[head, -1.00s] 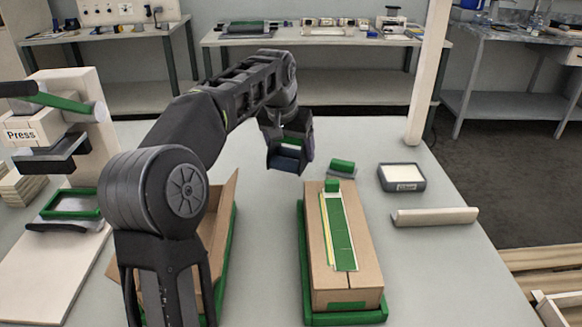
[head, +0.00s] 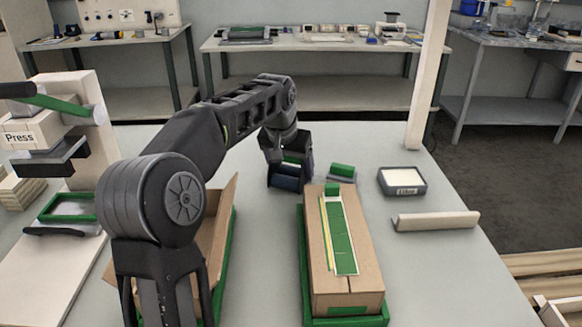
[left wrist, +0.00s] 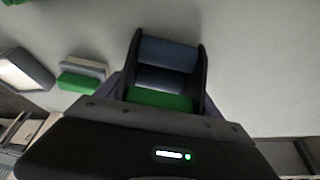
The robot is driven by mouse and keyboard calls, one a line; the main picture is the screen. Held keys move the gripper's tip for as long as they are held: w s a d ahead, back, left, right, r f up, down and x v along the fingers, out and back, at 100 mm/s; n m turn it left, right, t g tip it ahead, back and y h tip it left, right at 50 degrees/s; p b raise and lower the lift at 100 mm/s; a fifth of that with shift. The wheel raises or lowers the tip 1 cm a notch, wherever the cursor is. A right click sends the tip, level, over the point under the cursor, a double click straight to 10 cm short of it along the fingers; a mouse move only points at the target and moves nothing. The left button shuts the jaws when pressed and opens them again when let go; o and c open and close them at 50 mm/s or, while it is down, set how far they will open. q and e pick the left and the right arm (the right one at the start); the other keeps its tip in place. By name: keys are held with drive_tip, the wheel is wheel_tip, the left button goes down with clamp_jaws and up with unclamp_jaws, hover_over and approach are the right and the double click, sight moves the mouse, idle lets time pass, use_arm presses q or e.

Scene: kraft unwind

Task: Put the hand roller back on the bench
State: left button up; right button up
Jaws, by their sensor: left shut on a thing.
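The hand roller (head: 286,182), with dark blue rollers in a black frame, hangs from my left gripper (head: 285,154) behind the closed carton. My left gripper is shut on its green grip, which shows in the left wrist view (left wrist: 160,98) below the blue rollers (left wrist: 168,55). The roller is low over the grey bench (head: 450,275); I cannot tell whether it touches the bench. My right gripper is in neither view.
A closed carton (head: 370,262) with a green strip lies in a green tray. A green-and-grey block (head: 342,172) is close right of the roller. A grey dish (head: 402,182) and a cream bar (head: 435,221) lie further right. A press (head: 65,150) stands left; an open carton (head: 222,225) is beside my arm.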

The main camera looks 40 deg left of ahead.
use_arm(q)
drive_tip(key=shift+s+d+f, duration=0.1)
drive_tip(key=shift+f, duration=0.45)
drive_tip(key=shift+c, duration=0.9)
drive_tip(key=o, duration=1.5)
drive_tip(key=shift+s+f, duration=0.1)
drive_tip(key=shift+f, duration=0.1)
drive_tip(key=o, duration=0.4)
drive_tip(key=shift+r, duration=0.1)
drive_tip(key=shift+r, duration=0.1)
